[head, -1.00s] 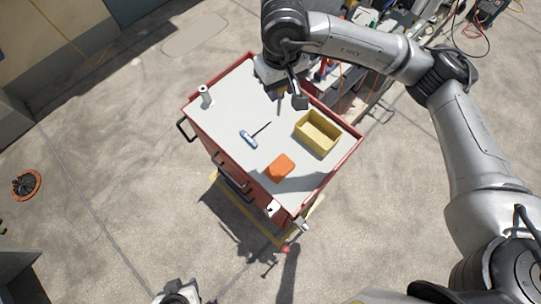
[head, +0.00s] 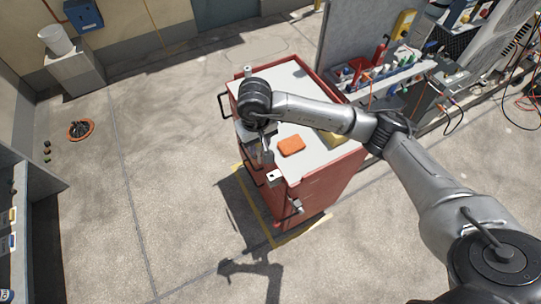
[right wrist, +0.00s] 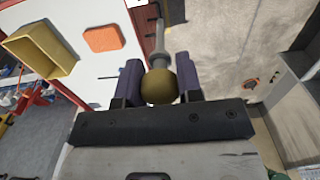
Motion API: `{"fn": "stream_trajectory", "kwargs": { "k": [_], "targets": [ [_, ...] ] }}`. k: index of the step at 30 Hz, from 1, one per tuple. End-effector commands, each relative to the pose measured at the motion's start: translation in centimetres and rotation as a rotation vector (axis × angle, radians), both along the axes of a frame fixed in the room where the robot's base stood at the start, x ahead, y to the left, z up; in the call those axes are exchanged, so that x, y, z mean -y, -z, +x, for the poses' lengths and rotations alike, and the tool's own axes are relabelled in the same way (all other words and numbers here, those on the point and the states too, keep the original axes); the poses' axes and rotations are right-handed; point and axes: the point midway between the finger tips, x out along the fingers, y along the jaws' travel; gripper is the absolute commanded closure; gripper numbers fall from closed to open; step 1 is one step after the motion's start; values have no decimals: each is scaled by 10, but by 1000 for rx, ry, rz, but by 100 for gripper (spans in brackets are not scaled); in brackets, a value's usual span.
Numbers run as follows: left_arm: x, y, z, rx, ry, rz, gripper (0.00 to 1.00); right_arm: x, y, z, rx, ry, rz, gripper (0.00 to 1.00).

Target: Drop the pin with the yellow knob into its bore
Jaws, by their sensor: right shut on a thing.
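My right gripper (head: 262,150) is over the near-left edge of the red cart's top, pointing down. In the right wrist view its two dark fingers (right wrist: 159,84) are shut on the pin, with the dull yellow knob (right wrist: 160,88) between them. The pin's grey shank (right wrist: 157,42) points away from the gripper. A small pale bracket (head: 274,176) with a dark spot, perhaps the bore, juts from the cart's near corner, just below the gripper in the head view. The pin's tip appears apart from it, but I cannot tell the gap. My left gripper is not in view.
The cart top (head: 308,153) holds an orange block (head: 291,146) and a yellow bin (right wrist: 42,48), partly behind my arm in the head view. A white cylinder (head: 248,71) stands at the far corner. A cluttered workbench (head: 385,75) is at right.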

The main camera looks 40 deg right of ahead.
Motion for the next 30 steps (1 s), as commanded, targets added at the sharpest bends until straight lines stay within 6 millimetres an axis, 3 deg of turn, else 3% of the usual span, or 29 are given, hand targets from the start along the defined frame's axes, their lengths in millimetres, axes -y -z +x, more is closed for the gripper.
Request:
{"fn": "stream_trajectory", "kwargs": {
  "k": [1, 3, 9, 30],
  "targets": [
    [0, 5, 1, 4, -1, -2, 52, 10, 21, -2, -6, 31, 0, 100],
    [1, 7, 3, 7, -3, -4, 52, 21, 38, -4, -5, 63, 0, 100],
    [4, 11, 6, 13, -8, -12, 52, 42, 69, -9, -1, 119, 0, 100],
    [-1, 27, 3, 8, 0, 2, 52, 47, 103, -10, 2, 133, 1, 100]
  ]
}}
